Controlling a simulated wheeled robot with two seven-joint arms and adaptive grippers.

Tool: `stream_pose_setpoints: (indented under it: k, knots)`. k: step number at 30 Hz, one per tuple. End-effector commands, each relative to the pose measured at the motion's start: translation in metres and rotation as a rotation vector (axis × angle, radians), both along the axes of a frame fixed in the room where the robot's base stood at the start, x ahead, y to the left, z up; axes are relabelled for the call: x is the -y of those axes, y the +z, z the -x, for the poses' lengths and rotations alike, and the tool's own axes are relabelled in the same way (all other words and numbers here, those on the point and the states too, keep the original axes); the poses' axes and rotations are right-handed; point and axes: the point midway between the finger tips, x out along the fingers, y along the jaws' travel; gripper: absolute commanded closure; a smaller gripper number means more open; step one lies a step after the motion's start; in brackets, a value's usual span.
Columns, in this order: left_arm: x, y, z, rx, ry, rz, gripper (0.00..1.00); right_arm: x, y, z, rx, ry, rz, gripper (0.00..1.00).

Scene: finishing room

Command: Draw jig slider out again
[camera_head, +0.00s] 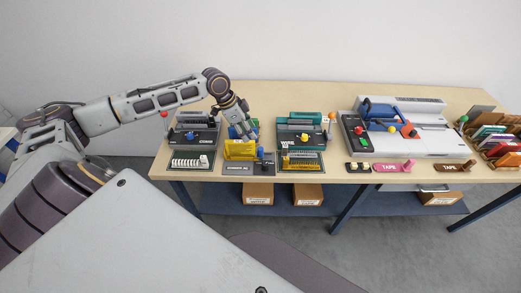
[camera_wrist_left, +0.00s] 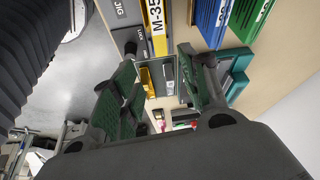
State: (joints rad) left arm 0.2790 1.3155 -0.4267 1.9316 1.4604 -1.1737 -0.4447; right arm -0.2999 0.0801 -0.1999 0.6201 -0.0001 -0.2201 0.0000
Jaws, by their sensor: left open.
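My left gripper (camera_head: 243,131) reaches down over the middle of the table, at the yellow block (camera_head: 240,150) between the two small machines. In the left wrist view its fingers (camera_wrist_left: 158,64) stand apart, with a grey open-sided piece (camera_wrist_left: 168,76) showing between them. A small blue part (camera_head: 264,154) stands right of the yellow block. I cannot tell which piece is the jig slider. My right gripper is not in view.
The COMB machine (camera_head: 193,139) stands to the left and the WIRE machine (camera_head: 302,137) to the right. A larger grey machine (camera_head: 430,135) and a rack of coloured books (camera_head: 497,142) fill the right side. Blue (camera_wrist_left: 209,18) and green (camera_wrist_left: 247,18) blocks stand close to the gripper.

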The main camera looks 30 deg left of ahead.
Motion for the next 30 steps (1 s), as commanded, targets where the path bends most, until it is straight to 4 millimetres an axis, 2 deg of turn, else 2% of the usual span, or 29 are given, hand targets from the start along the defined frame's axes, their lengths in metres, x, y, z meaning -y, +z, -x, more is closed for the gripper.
stream_pose_setpoints:
  k: [30]
  knots:
    - [0.030, -0.092, -0.025, 0.001, -0.001, 0.001, 0.56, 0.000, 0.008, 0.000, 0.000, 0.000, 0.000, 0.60]
